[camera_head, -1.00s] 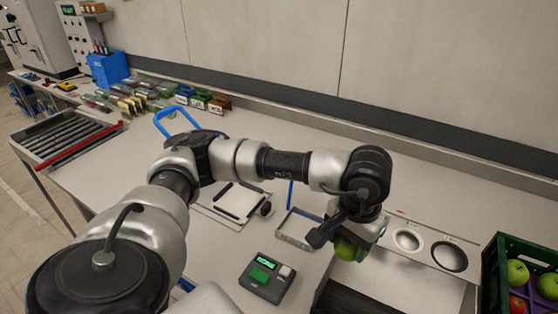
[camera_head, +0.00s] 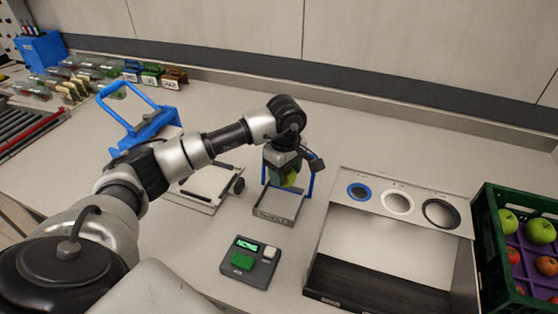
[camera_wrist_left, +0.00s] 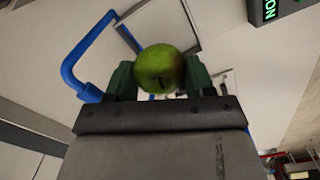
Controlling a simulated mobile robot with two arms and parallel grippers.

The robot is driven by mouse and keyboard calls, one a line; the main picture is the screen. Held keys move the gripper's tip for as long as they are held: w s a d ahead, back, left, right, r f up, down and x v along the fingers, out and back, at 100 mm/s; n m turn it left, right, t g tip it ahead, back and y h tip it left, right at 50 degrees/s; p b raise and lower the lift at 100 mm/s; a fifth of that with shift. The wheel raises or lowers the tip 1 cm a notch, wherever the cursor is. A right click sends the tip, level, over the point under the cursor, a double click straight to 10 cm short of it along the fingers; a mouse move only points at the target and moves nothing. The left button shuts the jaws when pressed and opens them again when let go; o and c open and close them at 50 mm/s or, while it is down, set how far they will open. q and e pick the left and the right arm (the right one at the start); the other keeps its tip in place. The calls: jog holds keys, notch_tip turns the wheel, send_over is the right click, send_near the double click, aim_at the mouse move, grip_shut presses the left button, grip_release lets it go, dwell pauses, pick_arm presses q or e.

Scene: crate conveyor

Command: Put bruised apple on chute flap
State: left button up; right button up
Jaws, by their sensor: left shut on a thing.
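A green apple (camera_head: 289,178) is held in my left gripper (camera_head: 284,180), above a shallow grey tray with blue posts (camera_head: 272,219). In the left wrist view the apple (camera_wrist_left: 158,68) sits between the two green fingers (camera_wrist_left: 159,80). A faint brownish tint shows on its side, but I cannot clearly tell a bruise. I cannot tell for sure which part is the chute flap. A blue tubular frame (camera_head: 127,117) stands left of the tray. My right gripper is not in view.
A panel with three rings (camera_head: 397,202) sits above a dark belt (camera_head: 375,283) on the right. A green crate (camera_head: 487,252) of apples stands at the far right. A control box (camera_head: 250,262) is in front of the tray. A flat white plate (camera_head: 205,184) lies left.

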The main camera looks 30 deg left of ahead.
pick_arm(q)
jog(key=shift+w+a+f+n, duration=0.1)
jog(key=shift+a+n, duration=0.6)
jog(key=shift+a, duration=0.05)
jog(key=shift+a+f+n, duration=0.15)
jog(key=shift+a+n, duration=0.1)
jog(key=shift+n, duration=0.05)
jog(key=shift+f, duration=0.15)
notch_tip(320, 180, down, 8)
jog(key=b, duration=0.5)
jog(key=shift+f+b, duration=0.15)
jog(key=shift+b, duration=0.15)
jog(key=o, duration=1)
